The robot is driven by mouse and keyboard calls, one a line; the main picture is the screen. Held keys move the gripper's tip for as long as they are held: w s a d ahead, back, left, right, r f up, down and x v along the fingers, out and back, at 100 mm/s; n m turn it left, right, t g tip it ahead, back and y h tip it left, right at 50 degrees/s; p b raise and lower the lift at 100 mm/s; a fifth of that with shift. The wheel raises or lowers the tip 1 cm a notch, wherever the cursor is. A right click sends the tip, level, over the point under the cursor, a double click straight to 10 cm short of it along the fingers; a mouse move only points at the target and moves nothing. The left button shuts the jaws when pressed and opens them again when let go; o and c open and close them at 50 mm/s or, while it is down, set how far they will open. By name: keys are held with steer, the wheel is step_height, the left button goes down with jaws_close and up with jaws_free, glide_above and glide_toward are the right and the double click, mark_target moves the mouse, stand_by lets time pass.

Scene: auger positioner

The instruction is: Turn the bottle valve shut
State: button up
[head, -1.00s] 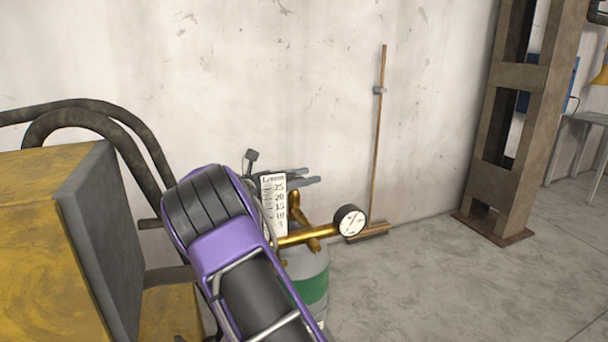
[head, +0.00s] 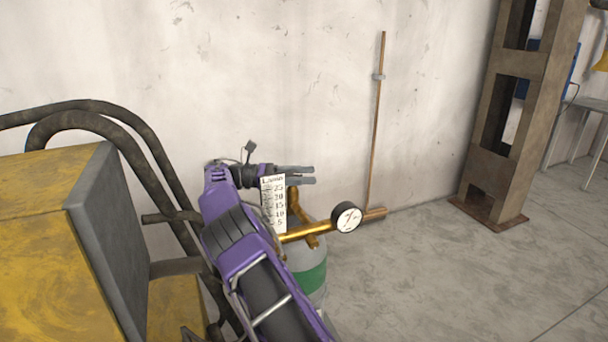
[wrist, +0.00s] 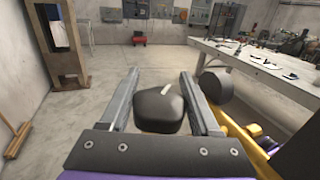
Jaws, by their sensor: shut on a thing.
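The bottle is a grey cylinder with a green band (head: 311,281), standing on the floor near the wall in the head view. Brass fittings (head: 296,203) rise from its top, and a brass pipe carries a round white gauge (head: 346,217). The valve knob is black with a pale mark on top (wrist: 158,110) in the wrist view. It sits between the two grey fingers of my gripper (wrist: 160,75), which is shut on it. In the head view my gripper (head: 312,174) is above the bottle top, and I cannot make out the knob there.
A white number scale (head: 273,204) stands beside the fittings. A yellow machine with a dark panel (head: 103,235) is at the left. A broom (head: 376,120) leans on the wall. A steel column (head: 490,150) stands right. A cluttered workbench (wrist: 250,62) shows in the wrist view.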

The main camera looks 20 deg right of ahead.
steer(key=shift+f+g, duration=0.1)
steer(key=shift+g, duration=0.2)
stand_by(0.4)
steer(key=o, duration=1.4)
steer(key=shift+c, duration=0.2)
step_height(320, 180, up, 10)
